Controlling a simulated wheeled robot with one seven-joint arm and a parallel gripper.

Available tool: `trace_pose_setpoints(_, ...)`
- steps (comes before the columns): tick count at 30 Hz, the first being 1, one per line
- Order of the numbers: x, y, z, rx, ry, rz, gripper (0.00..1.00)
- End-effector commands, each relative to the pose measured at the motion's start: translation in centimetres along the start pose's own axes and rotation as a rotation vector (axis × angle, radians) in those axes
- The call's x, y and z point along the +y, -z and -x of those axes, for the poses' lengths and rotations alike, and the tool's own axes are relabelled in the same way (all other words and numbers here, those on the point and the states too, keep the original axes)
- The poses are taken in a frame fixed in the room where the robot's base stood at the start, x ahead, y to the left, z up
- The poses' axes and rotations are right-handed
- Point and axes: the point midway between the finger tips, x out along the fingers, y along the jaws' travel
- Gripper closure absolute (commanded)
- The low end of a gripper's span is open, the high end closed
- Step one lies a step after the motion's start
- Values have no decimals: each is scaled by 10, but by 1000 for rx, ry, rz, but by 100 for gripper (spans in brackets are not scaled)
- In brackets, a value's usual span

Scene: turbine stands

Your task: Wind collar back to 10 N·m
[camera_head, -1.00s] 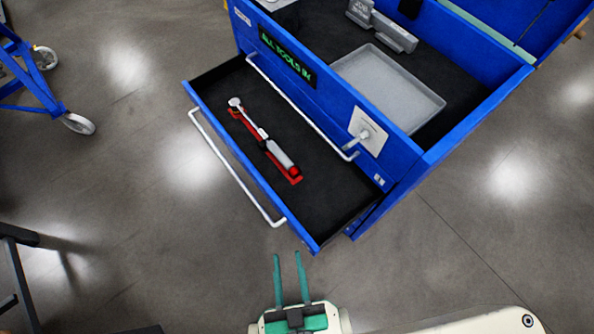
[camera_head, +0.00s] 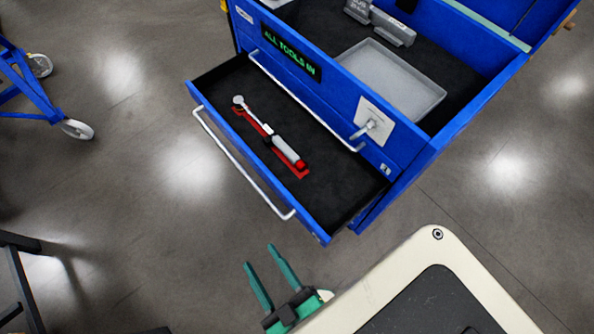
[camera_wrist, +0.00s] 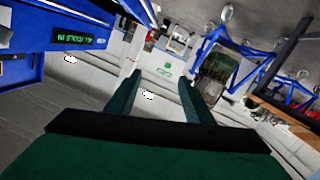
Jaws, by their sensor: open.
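A torque wrench (camera_head: 268,130) lies in a red holder (camera_head: 300,173) inside the open drawer (camera_head: 325,187) of a blue tool cabinet. It has a silver head, a grey grip and a red end, where the collar appears to be; its setting is too small to read. My gripper (camera_head: 264,264) has two green fingers, is open and empty, and is in front of the drawer's near corner, apart from it. In the wrist view my gripper (camera_wrist: 158,85) points away across the room; the wrench is not seen there.
The drawer handle (camera_head: 240,165) sticks out at the front. A sign (camera_head: 292,52) reads "ALL TOOLS IN". A grey tray (camera_head: 392,82) sits on the cabinet top. A blue wheeled stand (camera_head: 40,95) is at the left. Floor left of the drawer is clear.

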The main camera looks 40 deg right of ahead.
Motion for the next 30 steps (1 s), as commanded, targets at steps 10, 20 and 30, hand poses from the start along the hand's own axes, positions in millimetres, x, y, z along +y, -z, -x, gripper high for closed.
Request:
trace_pose_setpoints(10,60,33,-68,258,-260,1314,52)
trace_pose_setpoints(20,127,-47,-118,172,-147,2576,52)
trace_pose_setpoints(30,210,-143,-108,-85,-312,-3083,52)
